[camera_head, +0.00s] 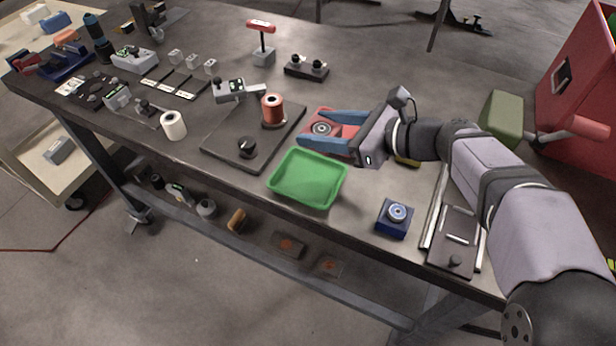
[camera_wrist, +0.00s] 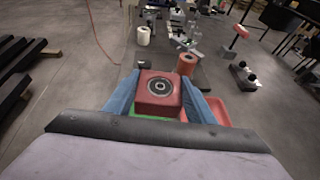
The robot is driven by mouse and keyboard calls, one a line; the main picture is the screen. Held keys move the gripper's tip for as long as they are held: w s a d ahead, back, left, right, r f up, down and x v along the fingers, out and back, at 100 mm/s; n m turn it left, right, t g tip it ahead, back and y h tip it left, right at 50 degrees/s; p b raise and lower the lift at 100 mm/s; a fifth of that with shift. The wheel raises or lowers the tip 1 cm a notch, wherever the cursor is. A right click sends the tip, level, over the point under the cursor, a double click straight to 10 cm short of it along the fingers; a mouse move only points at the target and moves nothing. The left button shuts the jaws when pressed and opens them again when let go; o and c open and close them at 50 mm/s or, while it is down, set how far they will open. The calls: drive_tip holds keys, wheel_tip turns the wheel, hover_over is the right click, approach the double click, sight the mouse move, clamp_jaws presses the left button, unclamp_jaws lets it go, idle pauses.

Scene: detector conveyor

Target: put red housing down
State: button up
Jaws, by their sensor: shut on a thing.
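My gripper (camera_head: 325,129) has blue fingers and is shut on the red housing (camera_wrist: 156,98), a block with a round metal bearing on top. In the wrist view the housing sits upright between the two fingers. In the head view the fingers partly hide it. A red tray (camera_wrist: 213,107) lies behind and to the right of the housing in the wrist view. A green tray (camera_head: 308,180) lies on the bench in front of the gripper, empty. Some green shows just below the housing in the wrist view. I cannot tell the gap under the housing.
A blue housing (camera_head: 394,219) stands near the bench's front edge. A dark plate (camera_head: 232,134) with a red spool (camera_head: 273,109) and a black knob is left of the trays. A sliding fixture (camera_head: 456,240) lies at the right. A red-handled tool (camera_head: 262,40) stands at the back.

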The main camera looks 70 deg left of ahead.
sight(308, 180)
drive_tip(key=s, duration=0.1)
drive_tip(key=s+f+n, duration=0.1)
drive_tip(key=s, duration=0.1)
drive_tip(key=shift+d+f+g+h, duration=0.15)
drive_tip(key=shift+g+h, duration=0.25)
drive_tip(key=shift+f+p, duration=0.9)
drive_tip(key=shift+f, duration=4.1)
drive_tip(key=shift+f, duration=0.1)
drive_tip(key=shift+f, duration=0.1)
drive_tip(key=o, duration=1.5)
drive_tip(key=shift+c, duration=0.2)
